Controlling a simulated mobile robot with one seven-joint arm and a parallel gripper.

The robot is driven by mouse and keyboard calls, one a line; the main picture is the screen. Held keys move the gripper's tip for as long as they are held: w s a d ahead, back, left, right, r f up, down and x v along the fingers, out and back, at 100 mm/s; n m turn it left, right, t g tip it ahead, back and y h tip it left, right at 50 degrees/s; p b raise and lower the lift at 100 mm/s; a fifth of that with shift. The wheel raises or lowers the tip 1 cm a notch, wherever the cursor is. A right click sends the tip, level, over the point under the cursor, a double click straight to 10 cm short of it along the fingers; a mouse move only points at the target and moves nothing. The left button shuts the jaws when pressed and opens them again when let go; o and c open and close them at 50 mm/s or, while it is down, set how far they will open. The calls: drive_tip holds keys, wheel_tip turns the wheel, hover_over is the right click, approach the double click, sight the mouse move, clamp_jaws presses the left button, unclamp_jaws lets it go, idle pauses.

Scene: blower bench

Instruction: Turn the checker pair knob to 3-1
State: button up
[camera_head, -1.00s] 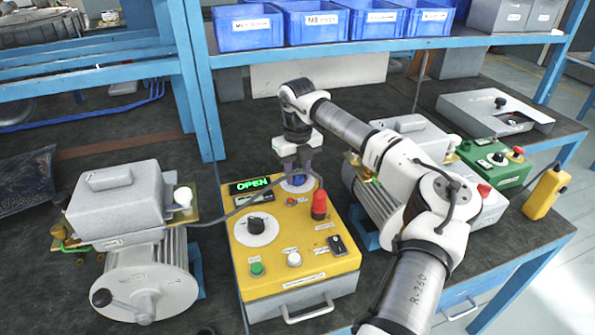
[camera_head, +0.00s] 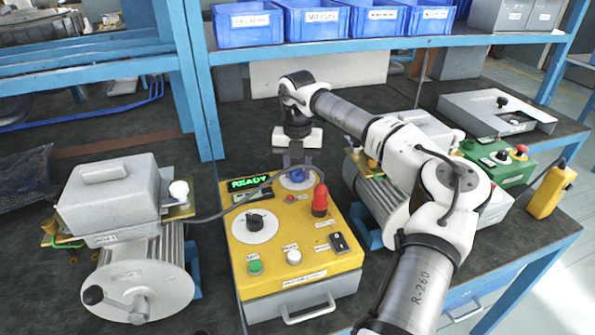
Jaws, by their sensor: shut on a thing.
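The checker is a yellow box (camera_head: 270,260) on the bench. Its green display (camera_head: 249,183) reads READY. A blue knob (camera_head: 297,175) on a pale round dial is at its back right. My gripper (camera_head: 297,168) points down at this dial from above and is shut on the blue knob. The fingers and arm partly cover the dial, so its marks and pointer cannot be read. A black knob (camera_head: 255,222) on a white dial is in front of the display, clear of my gripper.
A red beacon (camera_head: 320,200) stands just right of the dial. Green (camera_head: 255,267) and white (camera_head: 294,257) buttons are at the front. A grey motor unit (camera_head: 140,250) stands left, with a cable to the checker. Blue bins (camera_head: 316,22) line the shelf above.

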sight(297, 168)
drive_tip(key=shift+m, duration=0.6)
drive_tip(key=o, duration=1)
wheel_tip(297, 168, up, 14)
drive_tip(key=shift+f+b, duration=0.1)
drive_tip(key=shift+b, duration=0.9)
